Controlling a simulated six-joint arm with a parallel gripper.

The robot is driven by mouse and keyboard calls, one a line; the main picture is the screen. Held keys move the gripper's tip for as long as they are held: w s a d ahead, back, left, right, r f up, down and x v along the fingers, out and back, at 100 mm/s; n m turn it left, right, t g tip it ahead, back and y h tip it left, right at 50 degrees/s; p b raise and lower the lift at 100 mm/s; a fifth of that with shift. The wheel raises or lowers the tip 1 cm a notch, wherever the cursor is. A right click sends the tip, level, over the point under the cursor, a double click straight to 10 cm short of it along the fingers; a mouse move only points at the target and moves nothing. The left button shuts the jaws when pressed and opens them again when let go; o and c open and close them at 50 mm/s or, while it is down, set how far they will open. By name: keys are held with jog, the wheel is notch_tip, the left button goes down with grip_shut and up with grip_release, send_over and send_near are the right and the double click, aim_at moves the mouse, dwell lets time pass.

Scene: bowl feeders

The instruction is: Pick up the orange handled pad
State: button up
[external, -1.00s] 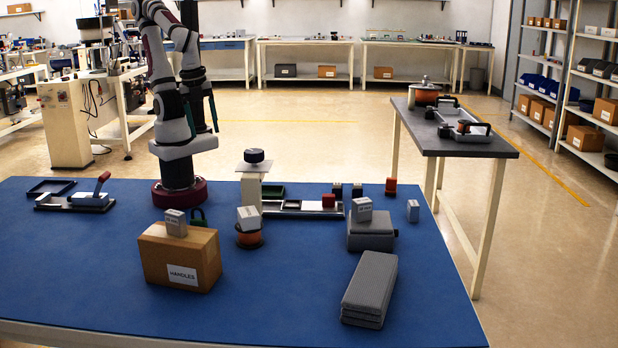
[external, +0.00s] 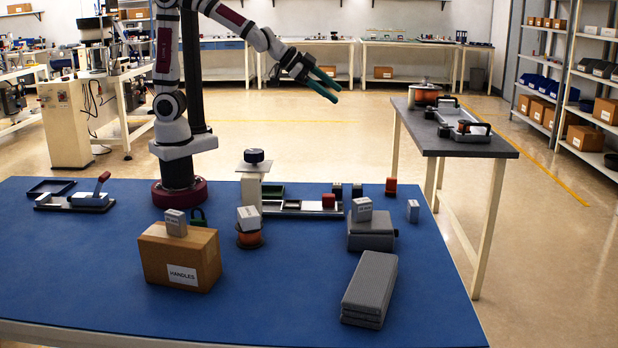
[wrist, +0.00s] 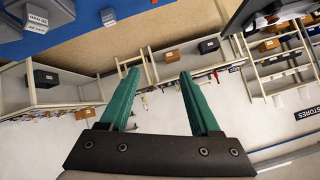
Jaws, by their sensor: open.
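The handle leans up and to the right. My gripper (external: 337,94) is high in the air, beyond the table's far edge and well to the right of this pad. Its green fingers are apart and empty. The wrist view shows the open fingers (wrist: 157,73) with nothing between them; I cannot make out the handled pad there.
A cardboard box (external: 180,262) with a grey block on top stands at front centre. Grey cases (external: 370,285), a spool-like part (external: 249,238) and small red and grey blocks crowd the centre and right. A side table (external: 465,146) stands right. The front left table is clear.

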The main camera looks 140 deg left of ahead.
jog(key=a+f+n+t, duration=0.1)
jog(key=a+t, duration=0.1)
jog(key=a, duration=0.4)
jog(key=t+h, duration=0.1)
jog(key=t, duration=0.1)
send_over(391, 189)
jog(key=s+d, duration=0.7)
jog(key=s, duration=0.5)
notch_tip(391, 189, down, 20)
jog(key=shift+n, duration=0.3)
jog(key=x, duration=1)
jog(key=shift+d+f, duration=0.25)
jog(key=shift+f, duration=0.1)
jog(key=x, duration=0.5)
jog(key=shift+w+a+f, duration=0.1)
jog(key=shift+a+f, duration=0.05)
jog(key=shift+a, duration=0.25)
grip_shut()
